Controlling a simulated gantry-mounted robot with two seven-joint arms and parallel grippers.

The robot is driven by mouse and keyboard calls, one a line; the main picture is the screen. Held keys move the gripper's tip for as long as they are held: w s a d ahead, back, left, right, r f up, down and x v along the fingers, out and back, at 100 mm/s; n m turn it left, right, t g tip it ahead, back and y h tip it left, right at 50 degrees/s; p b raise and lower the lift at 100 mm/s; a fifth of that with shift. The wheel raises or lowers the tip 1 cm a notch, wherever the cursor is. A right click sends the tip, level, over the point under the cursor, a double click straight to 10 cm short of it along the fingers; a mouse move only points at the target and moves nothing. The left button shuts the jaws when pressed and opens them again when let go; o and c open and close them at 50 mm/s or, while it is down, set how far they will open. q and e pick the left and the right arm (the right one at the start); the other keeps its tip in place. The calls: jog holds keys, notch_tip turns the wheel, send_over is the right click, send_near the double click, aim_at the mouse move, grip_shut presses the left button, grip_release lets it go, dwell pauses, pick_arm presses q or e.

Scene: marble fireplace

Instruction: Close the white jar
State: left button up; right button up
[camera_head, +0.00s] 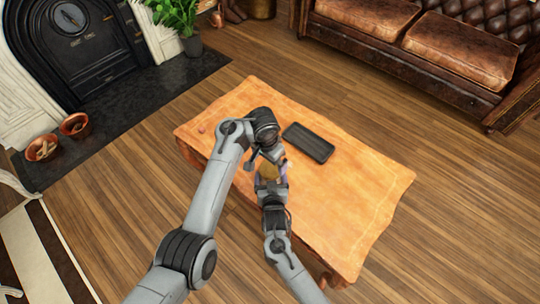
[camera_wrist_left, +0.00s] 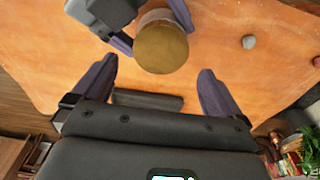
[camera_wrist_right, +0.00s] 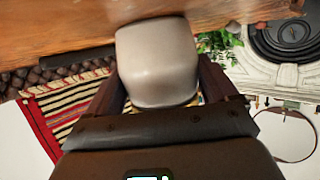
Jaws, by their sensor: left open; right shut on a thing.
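The white jar (camera_wrist_right: 158,62) looks pale grey in the right wrist view, between the fingers of my right gripper (camera_wrist_right: 165,85). In the left wrist view the jar (camera_wrist_left: 158,17) shows a round brown top (camera_wrist_left: 161,48); I cannot tell whether it is a lid. The top also shows small in the head view (camera_head: 269,172). My right gripper (camera_head: 271,176) is shut on the jar over the table. My left gripper (camera_wrist_left: 156,76) is open and empty, with its fingers apart just short of the brown top. In the head view the left wrist partly hides the jar.
The orange wooden table (camera_head: 335,205) has a black tray (camera_head: 308,143) close beside the grippers. The table's right part is clear.

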aim_at(270, 169)
pick_arm(q)
jog(key=n, duration=0.2)
jog(key=a+n, duration=0.1)
jog(key=n, duration=0.2)
jog(key=shift+y, duration=0.3)
jog(key=n, duration=0.3)
jog(key=shift+a+r+n+g, duration=0.15)
jog(key=shift+r+n+g, duration=0.15)
jog(key=shift+n, duration=0.1)
jog(key=shift+r+n, duration=0.25)
jog(key=shift+n, duration=0.65)
jog(key=n, duration=0.1)
jog(key=r+n, duration=0.1)
jog(key=shift+d+n+g+y, duration=0.2)
jog(key=shift+n+g+y, duration=0.1)
jog(key=shift+w+d+r, duration=0.15)
jog(key=shift+d+r, duration=0.45)
jog(key=shift+r, duration=0.15)
jog(key=shift+f, duration=0.1)
jog(key=shift+f, duration=3.9)
jog(key=shift+c, duration=0.3)
